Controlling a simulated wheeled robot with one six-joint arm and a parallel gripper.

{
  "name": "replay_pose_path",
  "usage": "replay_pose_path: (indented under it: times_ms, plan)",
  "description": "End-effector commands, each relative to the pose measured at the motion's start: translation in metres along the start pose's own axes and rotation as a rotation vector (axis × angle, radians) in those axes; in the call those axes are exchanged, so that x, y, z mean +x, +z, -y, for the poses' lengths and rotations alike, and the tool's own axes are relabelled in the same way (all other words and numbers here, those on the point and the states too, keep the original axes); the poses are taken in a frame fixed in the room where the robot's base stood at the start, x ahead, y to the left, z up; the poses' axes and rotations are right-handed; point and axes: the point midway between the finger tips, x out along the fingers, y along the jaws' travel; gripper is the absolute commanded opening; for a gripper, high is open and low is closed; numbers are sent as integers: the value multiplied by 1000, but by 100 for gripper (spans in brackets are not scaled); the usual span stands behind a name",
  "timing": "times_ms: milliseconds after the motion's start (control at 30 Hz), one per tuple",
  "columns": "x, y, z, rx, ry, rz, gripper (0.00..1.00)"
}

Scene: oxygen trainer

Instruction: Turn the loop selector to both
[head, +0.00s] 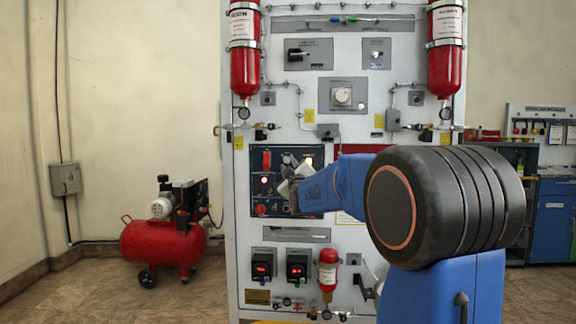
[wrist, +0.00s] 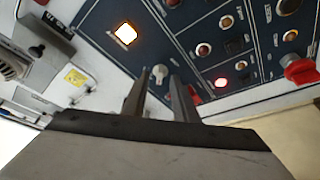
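A small light-grey knob (wrist: 159,74) on the dark blue panel (wrist: 200,20) shows between my fingertips in the wrist view. It may be the loop selector, but I cannot read its label or setting. My gripper (wrist: 161,82) is open, one dark finger on each side of the knob; I cannot tell whether they touch it. In the head view my gripper (head: 291,188) is in front of the blue panel (head: 285,152) and hides its middle and the knob.
A lit square lamp (wrist: 125,34), a glowing red lamp (wrist: 220,82) and a red knob (wrist: 300,70) are on the panel. Red cylinders (head: 245,60) flank the board above. A red bottle (head: 328,272) is below. A red compressor (head: 160,240) stands at left, with open floor before it.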

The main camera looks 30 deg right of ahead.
Motion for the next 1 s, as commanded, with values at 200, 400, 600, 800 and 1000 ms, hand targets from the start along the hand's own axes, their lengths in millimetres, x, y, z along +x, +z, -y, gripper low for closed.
replay_pose_path:
  times_ms: [200, 400, 600, 800, 1000]
  plan:
    - [14, 0, 0, 0, 0, 0, 26]
    - [15, 0, 0, 0, 0, 0, 26]
    - [15, 0, 0, 0, 0, 0, 0]
    - [15, 0, 0, 0, 0, 0, 0]
    - [15, 0, 1, 25, 10, 0, 0]
